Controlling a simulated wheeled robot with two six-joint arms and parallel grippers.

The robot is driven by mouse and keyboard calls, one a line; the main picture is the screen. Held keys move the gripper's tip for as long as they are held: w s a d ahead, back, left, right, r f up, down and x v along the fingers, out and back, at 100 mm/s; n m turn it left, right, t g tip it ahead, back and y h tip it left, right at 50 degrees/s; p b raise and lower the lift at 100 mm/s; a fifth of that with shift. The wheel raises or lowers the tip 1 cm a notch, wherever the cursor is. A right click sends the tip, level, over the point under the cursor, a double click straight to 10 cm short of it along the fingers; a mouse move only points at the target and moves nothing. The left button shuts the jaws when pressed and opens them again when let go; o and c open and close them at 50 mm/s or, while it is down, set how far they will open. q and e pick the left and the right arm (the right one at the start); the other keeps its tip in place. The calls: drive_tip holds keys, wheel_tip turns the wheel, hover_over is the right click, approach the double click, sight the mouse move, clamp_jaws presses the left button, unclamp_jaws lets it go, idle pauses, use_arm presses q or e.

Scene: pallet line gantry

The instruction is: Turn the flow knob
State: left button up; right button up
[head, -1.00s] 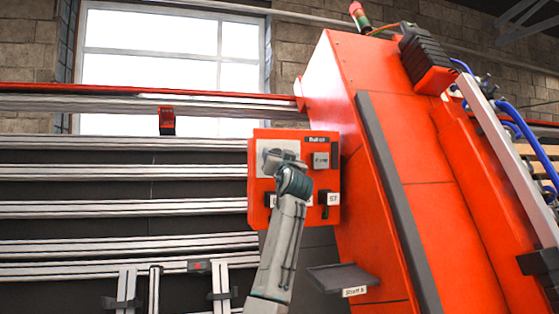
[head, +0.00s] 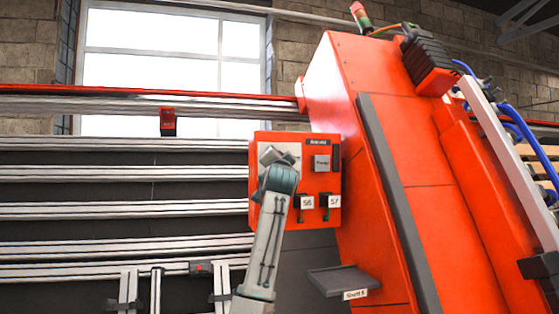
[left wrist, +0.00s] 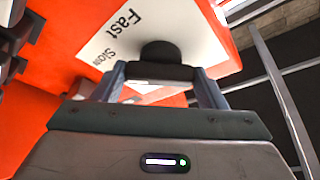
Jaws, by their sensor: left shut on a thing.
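The flow knob (left wrist: 161,51) is a dark round knob on a white plate (left wrist: 112,38) marked Fast and Slow, in the left wrist view. My left gripper (left wrist: 160,74) has one finger on each side of the knob and is shut on it. In the head view, the gripper (head: 275,156) is at the upper left of the red control box (head: 324,218) and hides the knob. The knob's exact turn angle cannot be told. My right gripper is not in view.
Switches labelled S6 (head: 306,203) and S7 (head: 334,202) sit low on the box, close to my arm. A grey square button (head: 321,163) is above them. A small dark shelf (head: 340,279) juts out below. Horizontal rails (head: 120,209) fill the left side.

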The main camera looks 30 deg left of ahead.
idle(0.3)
use_arm(q)
drive_tip(key=o, duration=1)
drive_tip(key=shift+d, duration=0.1)
drive_tip(key=shift+s+d+f+b, duration=0.2)
drive_tip(key=shift+s+f+b, duration=0.1)
drive_tip(key=shift+s+b, duration=0.15)
drive_tip(key=b+v, duration=0.2)
drive_tip(key=v, duration=0.1)
drive_tip(key=b+v, duration=0.1)
drive_tip(key=v, duration=0.2)
drive_tip(key=b+v, duration=0.2)
drive_tip(key=v, duration=0.1)
drive_tip(key=shift+s+d+r+b, duration=0.15)
drive_tip(key=shift+s+d+b, duration=0.15)
drive_tip(key=shift+b, duration=0.05)
